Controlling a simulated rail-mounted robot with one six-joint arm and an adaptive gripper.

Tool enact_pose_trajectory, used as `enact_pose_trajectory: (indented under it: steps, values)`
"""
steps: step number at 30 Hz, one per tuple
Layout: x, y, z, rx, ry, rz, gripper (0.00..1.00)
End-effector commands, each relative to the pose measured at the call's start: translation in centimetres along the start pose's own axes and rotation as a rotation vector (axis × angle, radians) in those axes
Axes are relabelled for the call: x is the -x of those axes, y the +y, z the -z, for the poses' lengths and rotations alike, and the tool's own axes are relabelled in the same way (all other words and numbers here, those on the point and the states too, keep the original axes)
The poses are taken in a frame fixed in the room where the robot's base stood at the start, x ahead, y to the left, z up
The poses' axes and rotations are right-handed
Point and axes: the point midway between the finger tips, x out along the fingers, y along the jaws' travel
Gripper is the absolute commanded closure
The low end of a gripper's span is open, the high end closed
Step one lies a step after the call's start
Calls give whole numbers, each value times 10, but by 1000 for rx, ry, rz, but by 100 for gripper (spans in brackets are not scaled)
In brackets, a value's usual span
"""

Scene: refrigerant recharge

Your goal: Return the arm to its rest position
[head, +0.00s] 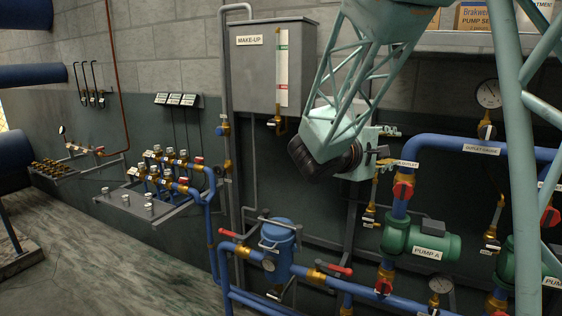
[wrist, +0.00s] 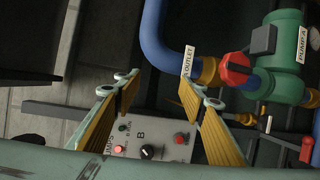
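My gripper (wrist: 157,82) shows in the wrist view with its two yellow-padded fingers spread wide apart. Nothing is held between them. Past the fingers is a grey control box (wrist: 165,143) with a black knob, a red button and a red lamp; I cannot tell its distance from the fingers. In the head view my lattice arm (head: 365,80) reaches down from the top centre to a dark wrist joint (head: 325,158) in front of the wall, right of the make-up tank (head: 270,65). The fingers cannot be made out clearly there.
Blue outlet pipe (head: 450,143) and green pump A (head: 420,238) with red valves stand right of my wrist. A blue filter canister (head: 277,242) is below. A valve manifold shelf (head: 150,203) is at left. The floor (head: 90,255) at left is open.

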Motion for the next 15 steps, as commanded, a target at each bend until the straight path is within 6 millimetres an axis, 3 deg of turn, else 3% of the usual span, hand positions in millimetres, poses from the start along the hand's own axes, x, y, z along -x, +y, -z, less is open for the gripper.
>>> enact_pose_trajectory:
  steps: [3,15]
  values:
    - [6,-1,-39,-28,-56,50,62]
    - [40,-23,-149,-121,-208,238,62]
